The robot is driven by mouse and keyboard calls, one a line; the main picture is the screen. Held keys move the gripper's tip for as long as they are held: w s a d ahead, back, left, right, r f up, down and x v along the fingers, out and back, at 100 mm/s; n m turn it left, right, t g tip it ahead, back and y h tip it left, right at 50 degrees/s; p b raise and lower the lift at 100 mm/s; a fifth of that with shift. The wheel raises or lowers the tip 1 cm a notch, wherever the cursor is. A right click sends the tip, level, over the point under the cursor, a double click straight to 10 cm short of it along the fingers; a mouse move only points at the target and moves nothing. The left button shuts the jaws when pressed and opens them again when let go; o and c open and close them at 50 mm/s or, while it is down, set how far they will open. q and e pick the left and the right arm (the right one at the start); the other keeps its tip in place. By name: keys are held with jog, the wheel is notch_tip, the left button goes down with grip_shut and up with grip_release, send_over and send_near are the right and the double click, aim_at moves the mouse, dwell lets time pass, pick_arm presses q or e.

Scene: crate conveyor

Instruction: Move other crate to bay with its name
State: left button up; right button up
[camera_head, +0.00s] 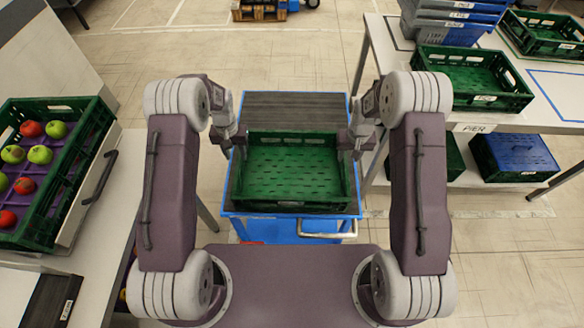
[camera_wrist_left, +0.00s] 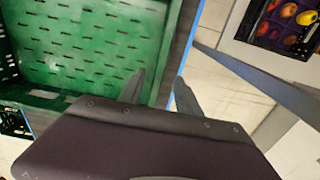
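An empty green crate (camera_head: 292,162) sits on the dark top of a blue cart (camera_head: 290,220) in front of me. My left gripper (camera_head: 238,142) is at its left side wall and my right gripper (camera_head: 352,142) is at its right side wall. In the left wrist view the fingers of my left gripper (camera_wrist_left: 158,92) are apart, with the side wall of the crate (camera_wrist_left: 85,45) running between them; contact is not clear. The finger gap of my right gripper is too small to judge. A table label (camera_head: 473,128) at right seems to read PIER.
Another green crate (camera_head: 470,82) stands on the right table, above a blue-topped crate (camera_head: 515,155) on the lower shelf. Stacked blue-grey crates (camera_head: 450,22) are behind. A blue outlined area (camera_head: 560,95) is bare. A fruit crate (camera_head: 85,165) is at left.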

aim_at(240, 168)
pick_arm(q)
jog(key=shift+s, duration=0.1)
pick_arm(e)
jog(key=shift+s, duration=0.15)
pick_arm(q)
jog(key=f, duration=0.9)
jog(key=shift+w+f, duration=0.15)
jog(key=shift+w, duration=0.1)
pick_arm(e)
jog(key=f, duration=0.3)
jog(key=w+f, duration=0.1)
jog(key=f, duration=0.5)
jog(key=shift+w+f, duration=0.1)
jog(key=shift+w, duration=0.2)
pick_arm(q)
grip_shut()
pick_arm(e)
grip_shut()
